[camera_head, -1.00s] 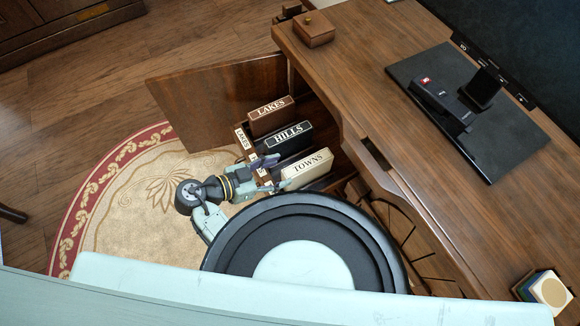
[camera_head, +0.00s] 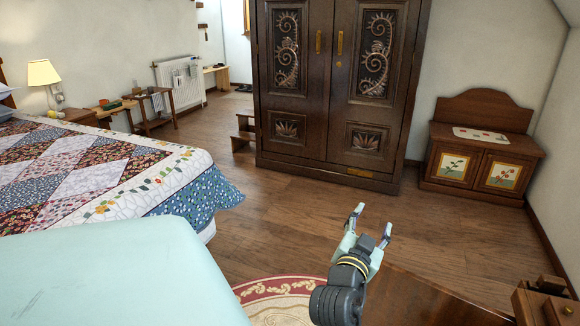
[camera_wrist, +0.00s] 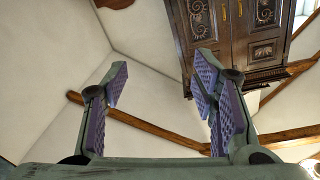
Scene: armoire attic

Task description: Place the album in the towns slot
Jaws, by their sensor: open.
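My gripper (camera_head: 371,224) is raised over the floor in front of the armoire in the head view, with its fingers spread. In the wrist view my gripper (camera_wrist: 157,100) shows two purple-padded fingers apart with nothing between them. The album is not in view now. The towns slot and the other labelled slots are also out of view.
A dark carved armoire (camera_head: 340,80) stands shut at the back. A patchwork bed (camera_head: 90,165) is at left and a small painted cabinet (camera_head: 480,160) at right. A wooden panel (camera_head: 415,300) lies close to my arm at lower right. The middle floor (camera_head: 285,210) is clear.

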